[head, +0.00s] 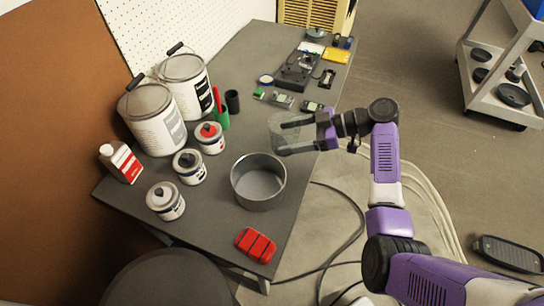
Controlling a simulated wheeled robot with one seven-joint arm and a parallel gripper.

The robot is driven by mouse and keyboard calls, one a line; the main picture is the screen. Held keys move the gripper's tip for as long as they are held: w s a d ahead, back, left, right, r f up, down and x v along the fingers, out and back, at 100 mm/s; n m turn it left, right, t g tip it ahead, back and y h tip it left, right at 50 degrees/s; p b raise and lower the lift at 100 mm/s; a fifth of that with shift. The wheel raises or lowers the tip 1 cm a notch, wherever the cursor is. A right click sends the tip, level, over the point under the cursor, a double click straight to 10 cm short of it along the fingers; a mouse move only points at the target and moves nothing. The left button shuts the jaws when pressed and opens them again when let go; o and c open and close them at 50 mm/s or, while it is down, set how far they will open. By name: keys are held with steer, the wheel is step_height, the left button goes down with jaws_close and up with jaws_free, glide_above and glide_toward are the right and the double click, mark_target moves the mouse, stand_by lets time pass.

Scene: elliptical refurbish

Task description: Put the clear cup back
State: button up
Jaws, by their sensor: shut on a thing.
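My gripper (294,137) reaches in from the right, over the right edge of the table, and is shut on the clear cup (280,130). The cup is see-through and faint, with its wall between the two dark fingers. It appears held above the table, though its exact height is hard to tell. An empty round metal pot (259,182) stands on the table below and left of the gripper.
The grey table (215,228) holds paint cans (155,121), small tins (189,167), a red-and-white bottle (121,162) and a red block (256,245). Electronic parts (297,72) crowd its far end. A shelf cart (497,80) stands at upper right. Cables lie on the floor.

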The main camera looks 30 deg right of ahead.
mark_target(295, 117)
steer(key=shift+w+r+t, duration=0.15)
steer(key=shift+w+t, duration=0.15)
steer(key=shift+w, duration=0.05)
steer(key=w+r+m+t+h, duration=0.1)
steer(key=w+d+r+m+t+h, duration=0.1)
steer(key=w+r+m, duration=0.1)
steer(key=shift+w+h+b, duration=0.1)
steer(key=shift+h+b, duration=0.2)
steer(key=w+d+r+m+t+h, duration=0.3)
steer(key=d+r+m+h, duration=0.1)
steer(key=r+m+h, duration=0.15)
steer(key=shift+n+y, duration=0.35)
steer(key=f, duration=1.8)
steer(key=shift+w+f+b, duration=0.2)
steer(key=shift+f+b, duration=0.1)
steer(key=shift+b, duration=0.1)
steer(key=shift+f, duration=0.15)
steer(key=o, duration=1.5)
